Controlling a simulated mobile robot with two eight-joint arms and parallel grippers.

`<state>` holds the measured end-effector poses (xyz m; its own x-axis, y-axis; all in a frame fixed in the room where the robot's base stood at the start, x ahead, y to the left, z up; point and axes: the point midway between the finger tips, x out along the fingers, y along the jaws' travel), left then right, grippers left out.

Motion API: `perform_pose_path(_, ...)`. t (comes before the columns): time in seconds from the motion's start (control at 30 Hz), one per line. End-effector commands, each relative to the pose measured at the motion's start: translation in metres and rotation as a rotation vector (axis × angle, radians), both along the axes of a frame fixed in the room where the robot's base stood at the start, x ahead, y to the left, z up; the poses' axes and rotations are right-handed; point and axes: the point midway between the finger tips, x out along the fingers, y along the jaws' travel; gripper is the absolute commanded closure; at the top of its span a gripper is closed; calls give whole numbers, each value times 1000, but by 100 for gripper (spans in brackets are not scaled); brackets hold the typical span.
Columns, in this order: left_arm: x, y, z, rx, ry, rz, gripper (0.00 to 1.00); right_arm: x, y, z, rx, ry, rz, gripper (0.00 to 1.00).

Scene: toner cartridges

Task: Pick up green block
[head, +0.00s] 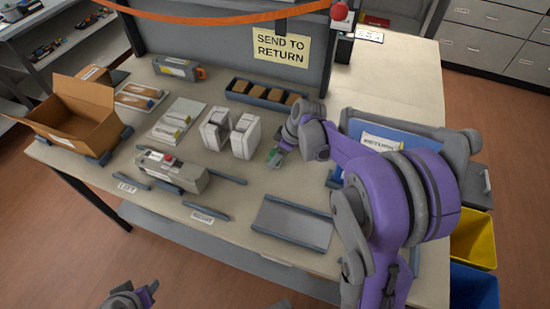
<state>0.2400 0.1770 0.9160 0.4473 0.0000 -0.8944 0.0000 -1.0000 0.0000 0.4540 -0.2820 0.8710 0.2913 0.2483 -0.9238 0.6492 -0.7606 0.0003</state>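A small green block (273,158) is on the table just right of two white upright units. My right gripper (279,150) reaches in from the right and its fingertips are at the block. The fingers overlap the block, so I cannot tell whether they are closed on it or whether it is off the table. My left gripper (149,293) is low at the bottom edge, in front of the table and away from the block. It is partly cut off and its opening is unclear.
Close left of the block stand the white units (243,136). A dark tray with brown blocks (264,94) lies behind. A grey printer-like device (172,171), an open cardboard box (75,117) and a blue return bin (352,128) surround. A flat grey tray (293,222) lies in front.

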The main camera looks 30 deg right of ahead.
Motion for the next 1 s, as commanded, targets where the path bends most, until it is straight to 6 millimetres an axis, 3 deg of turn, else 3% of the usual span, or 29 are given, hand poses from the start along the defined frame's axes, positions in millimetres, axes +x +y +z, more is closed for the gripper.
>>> perform_pose_path(0.33,0,0,-1,0,0,0,50,3,2,-9,0,0,0,18)
perform_pose_path(0.8,0,0,-1,0,0,0,50,3,2,-9,0,0,0,100)
perform_pose_path(1.0,0,0,-1,0,0,0,50,3,2,-9,0,0,0,100)
